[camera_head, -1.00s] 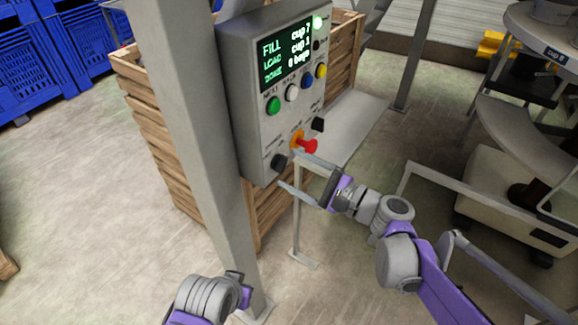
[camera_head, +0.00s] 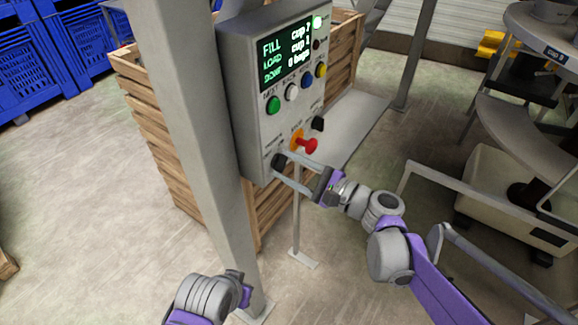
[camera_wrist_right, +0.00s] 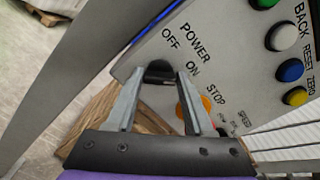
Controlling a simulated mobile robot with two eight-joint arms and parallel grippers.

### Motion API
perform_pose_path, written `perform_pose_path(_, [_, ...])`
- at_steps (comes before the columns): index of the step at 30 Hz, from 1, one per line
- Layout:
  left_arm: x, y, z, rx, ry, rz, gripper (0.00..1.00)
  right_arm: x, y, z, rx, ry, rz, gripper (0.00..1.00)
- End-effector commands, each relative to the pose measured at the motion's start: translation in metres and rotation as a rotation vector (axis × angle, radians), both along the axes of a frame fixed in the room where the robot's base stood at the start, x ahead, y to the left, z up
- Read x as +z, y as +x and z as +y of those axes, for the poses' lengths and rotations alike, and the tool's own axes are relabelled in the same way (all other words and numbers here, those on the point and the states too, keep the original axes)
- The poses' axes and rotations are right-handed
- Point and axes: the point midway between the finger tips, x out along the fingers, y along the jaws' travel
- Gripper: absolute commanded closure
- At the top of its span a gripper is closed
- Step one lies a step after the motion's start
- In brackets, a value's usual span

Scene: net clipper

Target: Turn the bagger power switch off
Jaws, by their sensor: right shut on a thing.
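The grey bagger control box (camera_head: 250,120) stands in the middle of the head view, with a lit screen (camera_head: 286,57) on its face. Its black power switch knob (camera_head: 279,161) is at the lower left of the panel. In the wrist view the knob (camera_wrist_right: 158,72) lies below the POWER label, near the OFF and ON marks; its pointer direction is not clear. My right gripper (camera_head: 281,170) is shut on the knob, one finger on each side. My left arm shows at the bottom of the head view, but its fingertips are not visible.
A red stop button (camera_head: 308,146) sits right beside the upper finger. A grey post (camera_head: 190,130) stands left of the box. A wooden crate (camera_head: 160,130) is behind it. A metal rail (camera_head: 440,180) runs to the right of my right arm.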

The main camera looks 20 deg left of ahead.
Motion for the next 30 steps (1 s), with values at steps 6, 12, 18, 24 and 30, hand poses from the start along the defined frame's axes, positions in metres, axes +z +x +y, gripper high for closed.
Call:
perform_pose_path(6, [0.000,0.000,0.000,0.000,0.000,0.000,1.00,0.000,0.000,0.000,0.000,-0.007,-0.020,1.00])
perform_pose_path(12, [0.002,0.000,0.000,0.000,0.000,-0.001,1.00,0.000,0.000,0.000,0.000,-0.036,-0.100,1.00])
perform_pose_path(18, [0.005,0.001,0.000,0.000,0.000,-0.002,1.00,0.000,0.000,0.000,0.000,-0.089,-0.246,1.00])
perform_pose_path(24, [0.009,0.002,0.000,0.000,0.000,-0.003,1.00,0.000,-0.001,0.000,0.000,-0.154,-0.425,1.00])
perform_pose_path(30, [0.012,0.002,0.000,0.000,0.000,-0.005,1.00,-0.001,-0.001,0.000,0.000,-0.219,-0.603,1.00])
